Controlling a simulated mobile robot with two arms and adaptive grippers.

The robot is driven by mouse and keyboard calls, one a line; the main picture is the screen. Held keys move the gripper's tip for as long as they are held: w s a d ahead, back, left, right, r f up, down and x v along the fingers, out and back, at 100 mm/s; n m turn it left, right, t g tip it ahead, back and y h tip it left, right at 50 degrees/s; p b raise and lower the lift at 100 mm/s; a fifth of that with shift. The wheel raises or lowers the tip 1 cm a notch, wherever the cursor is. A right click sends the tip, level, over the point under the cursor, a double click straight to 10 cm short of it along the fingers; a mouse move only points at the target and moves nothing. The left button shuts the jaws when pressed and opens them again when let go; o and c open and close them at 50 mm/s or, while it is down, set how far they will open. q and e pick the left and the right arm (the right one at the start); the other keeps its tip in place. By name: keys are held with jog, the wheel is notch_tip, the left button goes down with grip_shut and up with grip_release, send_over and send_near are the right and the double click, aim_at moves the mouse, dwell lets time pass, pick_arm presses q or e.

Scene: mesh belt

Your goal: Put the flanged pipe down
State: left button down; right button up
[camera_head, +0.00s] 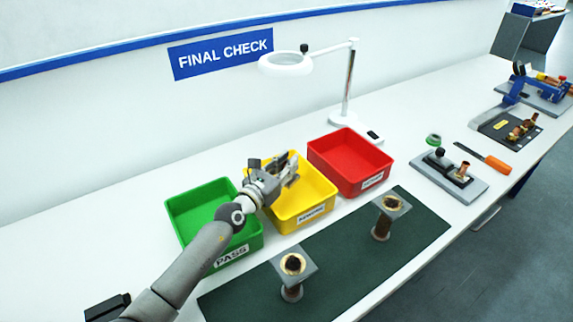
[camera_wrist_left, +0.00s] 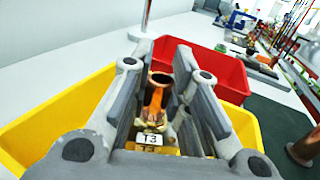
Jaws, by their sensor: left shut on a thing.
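My left gripper (camera_head: 288,172) is over the yellow bin (camera_head: 311,217), with its fingers closed around the flanged pipe. In the left wrist view the pipe (camera_wrist_left: 158,92) is a copper-coloured tube with an open rim, held between the two grey fingers (camera_wrist_left: 160,85). A white tag marked T3 (camera_wrist_left: 150,140) and brass-coloured parts show below it. Its lower end is hidden by the gripper, so I cannot tell whether it touches the bin. Two other pipes with square grey flanges, one near (camera_head: 292,293) and one far (camera_head: 381,228), stand upright on the dark green mat (camera_head: 335,268).
A green bin (camera_head: 178,207) labelled PASS stands left of the yellow one, a red bin (camera_head: 386,170) right. A magnifier lamp (camera_head: 345,118) stands behind. Right are a grey fixture plate (camera_head: 475,193) and an orange-handled tool (camera_head: 497,165). The mat is clear between the pipes.

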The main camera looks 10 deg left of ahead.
pick_arm(q)
jog(key=shift+s+f, duration=0.15)
jog(key=shift+f, duration=0.25)
jog(key=c, duration=1.4)
grip_release()
jog(key=shift+s+d+f, duration=0.1)
jog(key=shift+f, duration=0.25)
jog(key=shift+o, duration=0.2)
jog(key=shift+r+p, duration=0.3)
jog(key=shift+r, duration=0.2)
jog(key=v, duration=1.1)
jog(key=shift+s+a+r, duration=0.3)
jog(key=shift+r, duration=0.1)
jog(key=shift+r, duration=0.15)
